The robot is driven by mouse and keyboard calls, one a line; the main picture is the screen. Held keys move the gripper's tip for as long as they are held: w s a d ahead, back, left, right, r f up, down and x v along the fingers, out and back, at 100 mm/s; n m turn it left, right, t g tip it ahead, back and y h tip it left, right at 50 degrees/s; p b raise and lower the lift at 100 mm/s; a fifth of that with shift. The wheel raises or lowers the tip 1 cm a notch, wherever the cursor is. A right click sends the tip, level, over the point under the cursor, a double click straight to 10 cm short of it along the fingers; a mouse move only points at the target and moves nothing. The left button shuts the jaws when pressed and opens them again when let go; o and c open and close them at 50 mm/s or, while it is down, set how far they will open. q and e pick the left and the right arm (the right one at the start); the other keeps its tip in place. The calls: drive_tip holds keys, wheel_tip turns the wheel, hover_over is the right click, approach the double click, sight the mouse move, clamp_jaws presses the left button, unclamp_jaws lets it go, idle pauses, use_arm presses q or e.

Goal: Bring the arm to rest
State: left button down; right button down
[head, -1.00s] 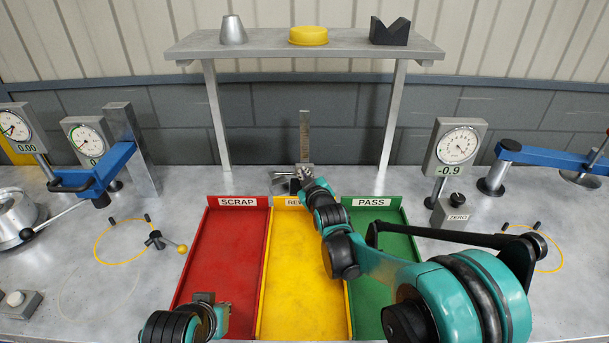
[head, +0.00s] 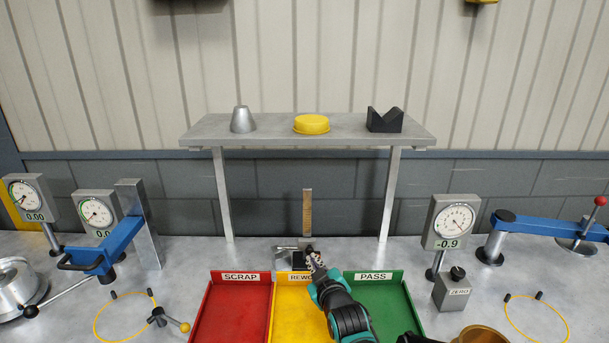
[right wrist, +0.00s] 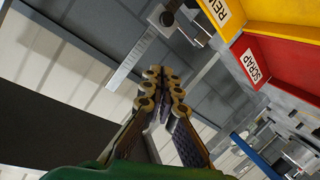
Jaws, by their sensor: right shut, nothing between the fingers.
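My right arm reaches up from the bottom centre in the head view, over the seam of the yellow REWORK tray (head: 290,310) and the green PASS tray (head: 388,308). Its gripper (head: 312,256) is shut and empty, in front of the small vertical scale on a metal base (head: 307,213). In the right wrist view the fingers of the gripper (right wrist: 162,88) lie close together with nothing between them. My left gripper is out of view.
The red SCRAP tray (head: 230,312) lies left of the yellow one. A shelf (head: 275,129) behind holds a cone, yellow dish and black V-block. Dial gauges (head: 452,222) and blue clamp arms (head: 552,228) stand at both sides.

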drive_tip(key=s+d+f+m+g+h, duration=0.1)
drive_tip(key=s+d+f+m+g, duration=0.1)
drive_tip(key=s+d, duration=0.3)
drive_tip(key=s+d+f+m+g+h, duration=0.1)
drive_tip(key=s+d, duration=0.4)
drive_tip(key=s, duration=0.9)
drive_tip(key=s+d+f+m+g+h, duration=0.1)
drive_tip(key=s+d+f+m+g, duration=0.2)
drive_tip(key=s, duration=0.6)
drive_tip(key=shift+s+d+f+m+g+h, duration=0.25)
drive_tip(key=shift+s+d+m+g+h, duration=0.1)
drive_tip(key=shift+d+m+g, duration=0.75)
drive_tip(key=shift+a+t, duration=0.15)
drive_tip(key=shift+t, duration=0.15)
